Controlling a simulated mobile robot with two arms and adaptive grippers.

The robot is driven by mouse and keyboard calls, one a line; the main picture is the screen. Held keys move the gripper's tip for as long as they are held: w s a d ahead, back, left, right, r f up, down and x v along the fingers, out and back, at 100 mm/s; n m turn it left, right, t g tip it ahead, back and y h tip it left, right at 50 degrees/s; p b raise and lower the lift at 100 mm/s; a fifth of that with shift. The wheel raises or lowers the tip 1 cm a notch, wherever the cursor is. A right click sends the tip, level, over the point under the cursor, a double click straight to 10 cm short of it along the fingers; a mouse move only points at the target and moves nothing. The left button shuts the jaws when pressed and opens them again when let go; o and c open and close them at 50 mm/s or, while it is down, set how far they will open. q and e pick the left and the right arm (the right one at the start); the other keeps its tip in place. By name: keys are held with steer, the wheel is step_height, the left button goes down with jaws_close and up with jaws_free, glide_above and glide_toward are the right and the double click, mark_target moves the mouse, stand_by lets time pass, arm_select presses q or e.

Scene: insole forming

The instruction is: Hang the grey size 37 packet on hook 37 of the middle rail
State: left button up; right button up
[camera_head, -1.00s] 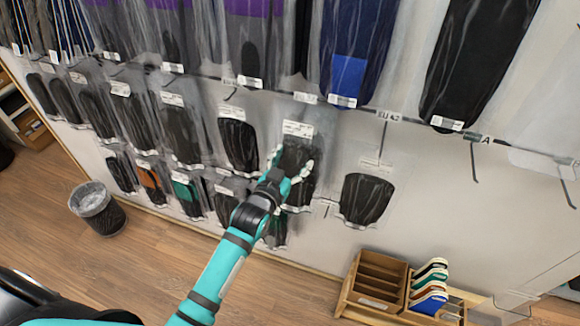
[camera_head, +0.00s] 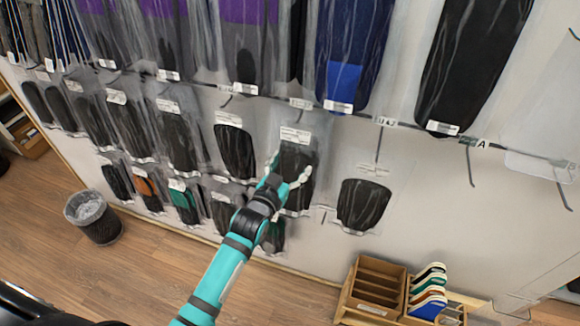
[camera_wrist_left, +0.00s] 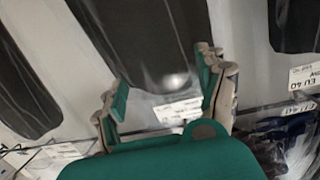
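A dark grey packet (camera_head: 298,158) with a white label hangs on the wall's middle row, directly in front of my left gripper (camera_head: 288,172). Its size number is too small to read. In the left wrist view the dark packet (camera_wrist_left: 150,45) hangs between the spread fingers of my left gripper (camera_wrist_left: 162,75). A clear wrapper end with a white label shows near the palm. The fingers stand apart, about the packet's width; I cannot tell whether they touch its edges. The packet's hook is hidden. My right gripper is not in view.
Dark packets hang close by: one to the left (camera_head: 235,150), one to the right (camera_head: 362,205). The upper rail has an "A" tag (camera_head: 481,144) and bare hooks (camera_head: 470,165). A wooden organiser (camera_head: 375,290) and a waste bin (camera_head: 94,218) stand below.

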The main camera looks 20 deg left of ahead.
arm_select(q)
steer(key=o, duration=0.4)
steer(key=s+a+r, duration=0.1)
steer(key=s+r, duration=0.1)
steer(key=s, duration=1)
steer(key=s+f+g+b, duration=0.1)
steer(key=s+f+g, duration=0.35)
steer(key=f, duration=1.25)
steer(key=s+f+g+b, duration=0.1)
steer(key=s+f+g, duration=0.35)
steer(key=f, duration=1.35)
steer(key=s+a+f+g, duration=0.1)
steer(key=s+f+g, duration=0.1)
steer(key=s+f, duration=0.4)
steer(key=s+a+f+g+y+b, duration=0.1)
steer(key=s+f, duration=0.6)
steer(key=s, duration=0.7)
steer(key=s+a+f+g+y+b, duration=0.1)
steer(key=s+a+f+g, duration=0.2)
steer(key=s+f, duration=0.4)
steer(key=shift+s+a+f, duration=0.1)
steer(key=shift+s, duration=0.85)
steer(key=shift+s+a+f, duration=0.1)
steer(key=shift+s, duration=0.8)
